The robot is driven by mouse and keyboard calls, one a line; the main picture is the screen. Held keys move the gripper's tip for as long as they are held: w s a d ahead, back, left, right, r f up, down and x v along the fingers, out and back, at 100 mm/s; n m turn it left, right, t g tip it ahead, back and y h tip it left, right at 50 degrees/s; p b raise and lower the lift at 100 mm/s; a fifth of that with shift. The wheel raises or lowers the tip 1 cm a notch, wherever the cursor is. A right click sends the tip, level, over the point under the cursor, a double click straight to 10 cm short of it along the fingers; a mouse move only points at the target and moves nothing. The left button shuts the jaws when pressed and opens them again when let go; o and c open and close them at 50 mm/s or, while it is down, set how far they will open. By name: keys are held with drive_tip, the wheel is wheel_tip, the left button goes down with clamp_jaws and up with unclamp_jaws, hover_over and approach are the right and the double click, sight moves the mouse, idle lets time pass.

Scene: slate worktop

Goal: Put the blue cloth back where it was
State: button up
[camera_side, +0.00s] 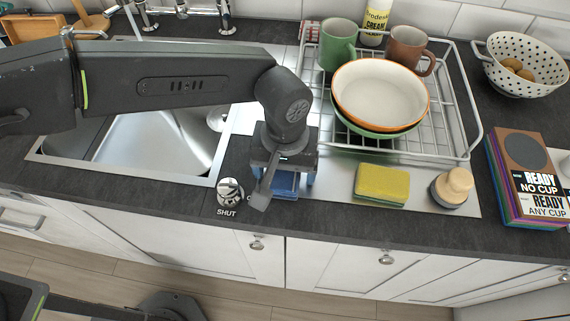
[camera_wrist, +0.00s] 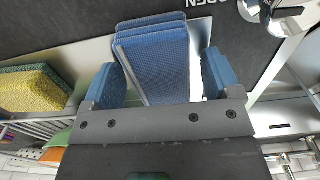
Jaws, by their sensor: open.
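The blue cloth (camera_side: 285,186) lies folded on the metal strip at the counter's front, mostly hidden under my gripper in the side view. In the wrist view the cloth (camera_wrist: 157,65) shows as a flat stack of blue layers with a pale edge on its left. My gripper (camera_side: 287,178) is directly over it, pointing down. In the wrist view my gripper (camera_wrist: 162,68) is open, with one blue-padded finger on each side of the cloth and visible gaps. I cannot tell how high the fingertips are above the metal.
A yellow-green sponge (camera_side: 382,184) and a wooden-topped brush (camera_side: 452,187) lie to the right. A dish rack (camera_side: 468,125) with bowls (camera_side: 380,92) and mugs stands behind. The sink (camera_side: 160,150) and a round knob marked SHUT (camera_side: 230,191) are left. Stacked books (camera_side: 525,175) sit far right.

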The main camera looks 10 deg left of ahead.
wheel_tip(320, 180, up, 12)
drive_tip(key=w+a+r+t, duration=0.1)
drive_tip(key=a+r, duration=0.3)
drive_tip(key=a, duration=0.2)
drive_tip(key=w+a+r, duration=0.2)
drive_tip(key=a+r, duration=0.2)
drive_tip(key=a, duration=0.3)
drive_tip(key=s+a+r+t+h, duration=0.1)
drive_tip(key=s+a+r, duration=0.1)
drive_tip(key=a, duration=0.4)
drive_tip(key=s+a+r+t, duration=0.1)
drive_tip(key=s+a+r, duration=0.1)
drive_tip(key=a, duration=0.4)
drive_tip(key=s+a+f+t+y, duration=0.1)
drive_tip(key=s+a+f, duration=0.5)
drive_tip(key=s+a, duration=0.7)
drive_tip(key=a+t, duration=0.1)
drive_tip(key=a, duration=0.1)
drive_tip(key=shift+s+a+t, duration=0.15)
drive_tip(key=shift+a+t, duration=0.15)
drive_tip(key=shift+c, duration=0.2)
